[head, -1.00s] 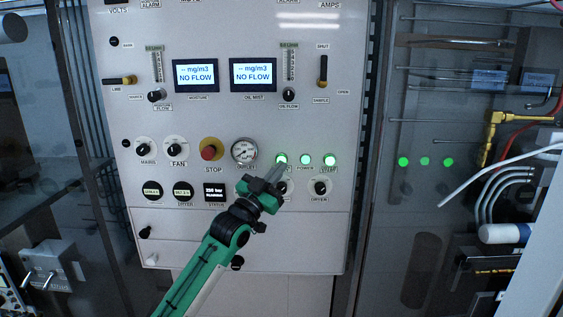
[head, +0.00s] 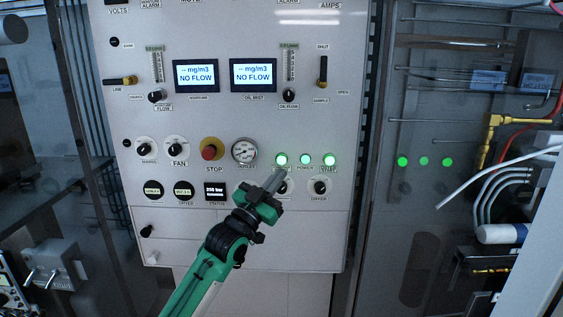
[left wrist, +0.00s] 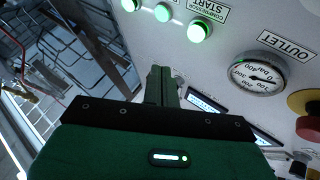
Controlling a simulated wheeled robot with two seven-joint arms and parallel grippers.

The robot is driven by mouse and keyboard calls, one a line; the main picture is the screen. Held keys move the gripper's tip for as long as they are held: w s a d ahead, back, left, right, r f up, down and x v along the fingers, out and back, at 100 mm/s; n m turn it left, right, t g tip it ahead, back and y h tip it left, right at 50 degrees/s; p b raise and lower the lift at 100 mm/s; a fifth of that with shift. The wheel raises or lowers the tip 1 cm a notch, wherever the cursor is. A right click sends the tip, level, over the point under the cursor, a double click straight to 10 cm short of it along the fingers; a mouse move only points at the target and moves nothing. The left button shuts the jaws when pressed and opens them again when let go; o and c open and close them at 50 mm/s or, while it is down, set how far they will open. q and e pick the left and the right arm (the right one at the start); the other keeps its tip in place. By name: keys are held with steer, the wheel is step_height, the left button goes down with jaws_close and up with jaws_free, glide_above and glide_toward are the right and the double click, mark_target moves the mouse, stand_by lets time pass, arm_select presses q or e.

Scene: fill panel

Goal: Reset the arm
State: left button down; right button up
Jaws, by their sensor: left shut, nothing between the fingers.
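My left gripper (head: 272,182) is shut and empty in front of the panel (head: 215,120), just below the row of green lights. Its green arm comes up from the bottom of the head view. In the left wrist view the shut fingers (left wrist: 161,84) point toward the panel, with the green lamps (left wrist: 163,12) above them and the outlet gauge (left wrist: 258,75) to the right. The gripper covers part of a knob (head: 282,187) under the left lamp; I cannot tell from these views whether the fingertips touch the panel. My right gripper is not in view.
The panel holds a red stop button (head: 209,152), black knobs (head: 176,149) and two "NO FLOW" displays (head: 253,74). To the right are glass with piping, a brass fitting (head: 491,135) and a white slanted bar (head: 535,250). A grey box (head: 52,265) is at lower left.

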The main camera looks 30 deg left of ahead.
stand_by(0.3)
